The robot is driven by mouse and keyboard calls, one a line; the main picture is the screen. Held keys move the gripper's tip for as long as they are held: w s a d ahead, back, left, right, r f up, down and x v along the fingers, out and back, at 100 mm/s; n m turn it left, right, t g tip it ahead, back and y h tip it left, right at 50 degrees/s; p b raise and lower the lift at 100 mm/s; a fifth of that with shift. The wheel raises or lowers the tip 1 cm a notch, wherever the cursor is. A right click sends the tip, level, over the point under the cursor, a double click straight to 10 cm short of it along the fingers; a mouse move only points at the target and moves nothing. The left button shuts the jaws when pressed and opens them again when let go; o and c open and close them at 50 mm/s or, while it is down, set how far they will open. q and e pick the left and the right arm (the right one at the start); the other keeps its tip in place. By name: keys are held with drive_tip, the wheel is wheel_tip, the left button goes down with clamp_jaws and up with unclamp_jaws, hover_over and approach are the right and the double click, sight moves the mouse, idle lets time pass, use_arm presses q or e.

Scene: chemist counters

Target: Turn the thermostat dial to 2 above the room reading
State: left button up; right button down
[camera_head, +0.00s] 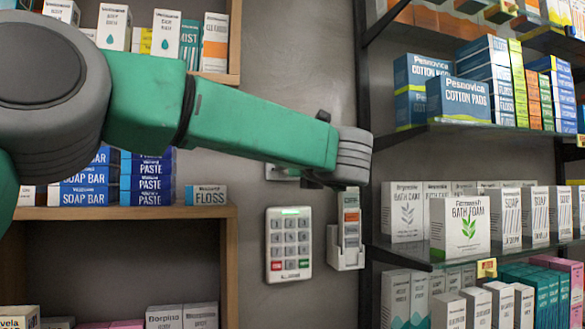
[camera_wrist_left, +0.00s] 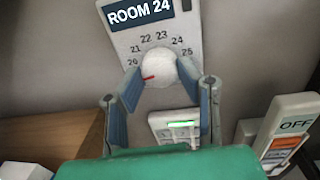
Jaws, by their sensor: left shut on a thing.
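The thermostat (camera_wrist_left: 119,42) is on the wall, and its display reads ROOM 24. Its round white dial (camera_wrist_left: 165,68) is ringed by numbers from 20 to 25. The dial's red mark points left, slightly below the 20. My left gripper (camera_wrist_left: 160,82) has one finger on each side of the dial and is shut on it. In the head view my left arm hides most of the thermostat; only a pale edge (camera_head: 280,173) shows below the forearm. The left gripper is largely hidden there behind the wrist. My right gripper is in neither view.
A white keypad (camera_head: 289,245) is on the wall below the thermostat. A remote in a white holder (camera_head: 346,262) hangs to its right; its OFF label (camera_wrist_left: 295,124) shows in the wrist view. Stocked shelves (camera_head: 470,130) stand at right, a wooden shelf unit (camera_head: 120,212) at left.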

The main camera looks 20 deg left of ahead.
use_arm(q)
drive_tip(key=n+h+p, duration=0.1)
drive_tip(key=n+p, duration=0.1)
drive_tip(key=n, duration=1.3)
drive_tip(key=n+t+h+p, duration=0.1)
drive_tip(key=n+p, duration=0.2)
drive_tip(key=n, duration=1.1)
drive_tip(key=shift+a+n+p, duration=0.1)
drive_tip(key=shift+n+p, duration=0.2)
drive_tip(key=shift+n, duration=0.1)
idle(0.7)
drive_tip(key=shift+m, duration=0.3)
